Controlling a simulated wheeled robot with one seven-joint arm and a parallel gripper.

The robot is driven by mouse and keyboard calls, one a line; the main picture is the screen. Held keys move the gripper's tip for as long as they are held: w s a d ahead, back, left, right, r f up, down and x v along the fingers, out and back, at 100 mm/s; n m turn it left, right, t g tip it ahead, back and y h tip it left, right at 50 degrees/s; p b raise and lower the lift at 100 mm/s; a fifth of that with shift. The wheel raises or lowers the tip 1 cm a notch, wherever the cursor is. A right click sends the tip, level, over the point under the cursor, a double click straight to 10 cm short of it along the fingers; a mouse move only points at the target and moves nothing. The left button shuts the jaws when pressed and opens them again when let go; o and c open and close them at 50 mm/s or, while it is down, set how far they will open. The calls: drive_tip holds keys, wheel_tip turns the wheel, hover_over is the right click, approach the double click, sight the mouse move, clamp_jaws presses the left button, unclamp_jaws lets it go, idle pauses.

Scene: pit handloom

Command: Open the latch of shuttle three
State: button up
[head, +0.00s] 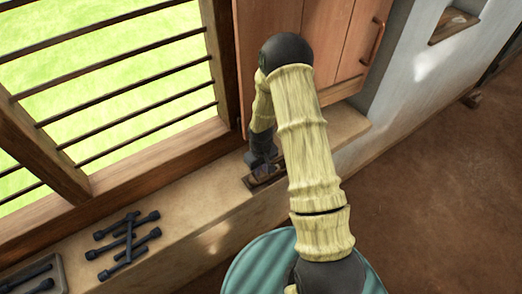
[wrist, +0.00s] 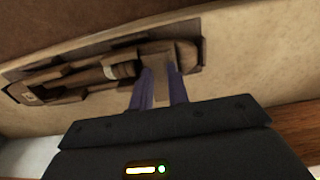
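A dark brown wooden shuttle (wrist: 95,72) lies on a flat brown base on the pale sill in the wrist view. A light band (wrist: 120,71) crosses it near its middle. In the head view only a bit of the shuttle's place (head: 268,180) shows below my gripper (head: 261,163). In the wrist view the two purple fingers of my gripper (wrist: 160,78) stand apart over the shuttle's right part, with brown between them. Whether they touch the shuttle, I cannot tell. No latch can be made out clearly, and the fingers hide part of the shuttle.
Several dark spool-like pieces (head: 127,240) lie loosely at the left on the sill (head: 195,215), with a tray (head: 40,276) beside them. A barred window (head: 120,85) rises behind. A wooden shutter (head: 345,45) with a handle stands close beyond my arm. The floor at the right is clear.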

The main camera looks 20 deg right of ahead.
wheel_tip(320, 180, up, 16)
drive_tip(key=shift+b, duration=0.4)
drive_tip(key=shift+s+r, duration=0.1)
idle(0.3)
drive_tip(key=s+r+m+t, duration=0.2)
drive_tip(key=s+r, duration=0.8)
drive_tip(key=s, duration=0.5)
drive_tip(key=shift+a+m+t, duration=0.2)
drive_tip(key=shift+m+t, duration=0.1)
drive_tip(key=shift+m, duration=0.5)
